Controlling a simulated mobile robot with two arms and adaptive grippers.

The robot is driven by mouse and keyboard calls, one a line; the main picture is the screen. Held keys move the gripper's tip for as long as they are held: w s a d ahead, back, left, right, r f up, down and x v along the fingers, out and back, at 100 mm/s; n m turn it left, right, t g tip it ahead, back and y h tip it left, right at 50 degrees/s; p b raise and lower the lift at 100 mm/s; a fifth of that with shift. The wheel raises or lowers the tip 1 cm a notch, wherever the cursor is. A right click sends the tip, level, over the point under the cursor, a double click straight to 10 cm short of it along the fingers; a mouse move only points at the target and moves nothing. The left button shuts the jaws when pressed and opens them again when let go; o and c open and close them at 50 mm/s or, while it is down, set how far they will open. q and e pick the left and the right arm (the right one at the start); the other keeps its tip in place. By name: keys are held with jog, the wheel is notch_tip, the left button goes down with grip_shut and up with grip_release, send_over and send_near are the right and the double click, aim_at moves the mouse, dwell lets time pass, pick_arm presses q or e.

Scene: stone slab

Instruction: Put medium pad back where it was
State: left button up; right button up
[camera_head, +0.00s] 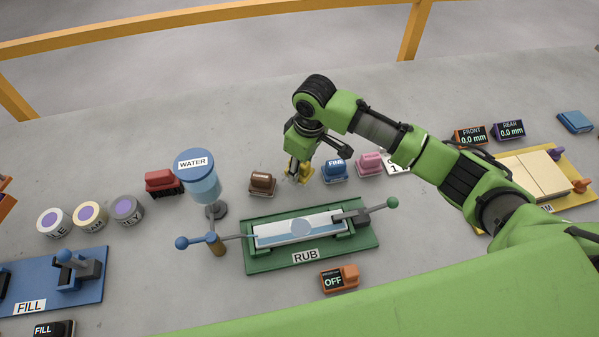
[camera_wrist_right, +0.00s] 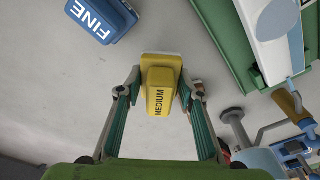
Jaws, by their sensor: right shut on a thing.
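The yellow medium pad (camera_wrist_right: 160,88) is between the fingers of my right gripper (camera_wrist_right: 160,92) in the right wrist view, its label MEDIUM readable. My right gripper (camera_head: 300,176) is shut on it. In the head view the medium pad (camera_head: 304,170) is partly hidden behind the gripper, in the row between a brown pad (camera_head: 262,184) and the blue FINE pad (camera_head: 334,170). It is at or close above the slab; I cannot tell if it touches. My left gripper is not in view.
The FINE pad also shows in the wrist view (camera_wrist_right: 100,18). A pink pad (camera_head: 369,163) stands right of it. The green RUB fixture (camera_head: 262,262) lies in front, with a WATER dispenser (camera_head: 203,187) at its left. A red block (camera_head: 160,181) stands farther left.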

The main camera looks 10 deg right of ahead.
jog(key=shift+w+f, duration=0.2)
jog(key=shift+f, duration=1.55)
jog(key=shift+f, duration=0.15)
jog(key=o, duration=1.1)
jog(key=shift+o, duration=0.2)
jog(key=r, duration=0.8)
jog(key=s+d+r+b, duration=0.1)
jog(key=r, duration=0.3)
jog(key=shift+r, duration=0.15)
